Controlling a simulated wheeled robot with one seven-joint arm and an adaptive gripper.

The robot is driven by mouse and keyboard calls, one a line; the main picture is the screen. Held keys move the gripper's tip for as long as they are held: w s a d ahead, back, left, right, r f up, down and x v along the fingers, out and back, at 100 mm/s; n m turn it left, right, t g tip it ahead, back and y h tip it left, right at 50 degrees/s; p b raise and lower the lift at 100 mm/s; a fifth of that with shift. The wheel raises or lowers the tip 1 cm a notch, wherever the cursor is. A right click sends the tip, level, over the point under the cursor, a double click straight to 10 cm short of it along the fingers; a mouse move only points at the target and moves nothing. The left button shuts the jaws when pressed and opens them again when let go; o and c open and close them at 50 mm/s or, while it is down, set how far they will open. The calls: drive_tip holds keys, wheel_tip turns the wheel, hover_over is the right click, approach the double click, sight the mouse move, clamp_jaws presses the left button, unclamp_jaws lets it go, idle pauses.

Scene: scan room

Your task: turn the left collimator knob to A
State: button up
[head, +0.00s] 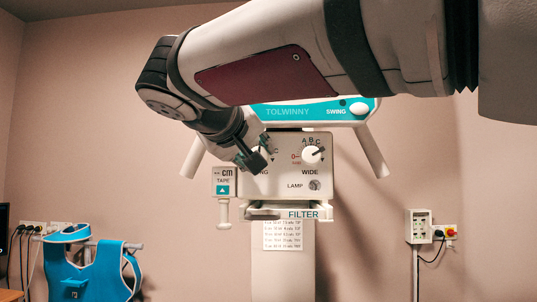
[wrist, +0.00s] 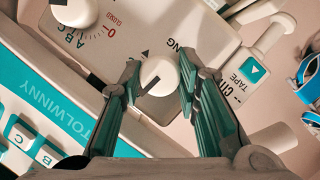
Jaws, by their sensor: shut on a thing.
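The left collimator knob (wrist: 158,75) is a round white knob with a dark pointer line, seen in the wrist view between my gripper's fingers. My gripper (wrist: 159,72) is shut on it, one dark green-padded finger on each side. The pointer line slants toward the lower left of the wrist view. The knob's letter marks are mostly hidden there, so I cannot tell which it points to. In the head view my gripper (head: 260,154) covers most of this knob and part of the white collimator panel (head: 290,187).
The right knob (head: 311,155), marked A, B, C and 0, sits above WIDE; the LAMP knob (head: 314,185) is below. A TAPE box (head: 223,182) hangs at the panel's left. A teal TOLWINNY housing (head: 300,111) is above. A blue apron (head: 90,270) hangs at lower left.

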drive_tip(key=o, duration=1.2)
drive_tip(key=shift+c, duration=0.2)
drive_tip(key=v, duration=1.2)
drive_tip(key=s+d+f+g+h, duration=0.1)
drive_tip(key=s+d+f+g, duration=0.15)
drive_tip(key=d+f, duration=0.65)
drive_tip(key=s+d+f+g, duration=0.2)
drive_tip(key=d+f+g, duration=0.2)
drive_tip(key=d+f, duration=0.5)
drive_tip(key=s+d+f+m+g+y, duration=0.2)
drive_tip(key=s+d+f, duration=0.2)
drive_tip(key=f, duration=0.5)
drive_tip(key=s+d+f+m+g+y+p, duration=0.1)
drive_tip(key=s+d+f+m+g+y, duration=0.1)
drive_tip(key=s+f, duration=0.7)
drive_tip(key=shift+s+d+f+m+y+p, duration=0.3)
drive_tip(key=shift+d+f+m+y, duration=0.1)
drive_tip(key=shift+d+f+y, duration=0.4)
